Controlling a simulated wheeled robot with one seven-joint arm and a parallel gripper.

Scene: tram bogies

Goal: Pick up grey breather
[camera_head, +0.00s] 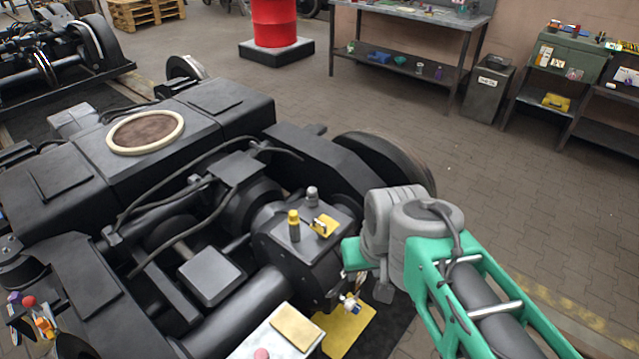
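A small grey breather (312,196) with a rounded cap stands upright on top of the dark gearbox housing (275,245) of the near bogie. A similar fitting with a yellow cap (294,225) stands just in front of it and to its left. I cannot make out my gripper's fingertips at the wrist. Nothing is seen holding the breather.
Cables (185,180) arch over the bogie frame to the left. A wheel (385,160) rises behind the wrist. A pale box with a tan pad (297,327) stands at the front. A workbench (410,20) and red drum (274,22) are at the back. Open floor lies right.

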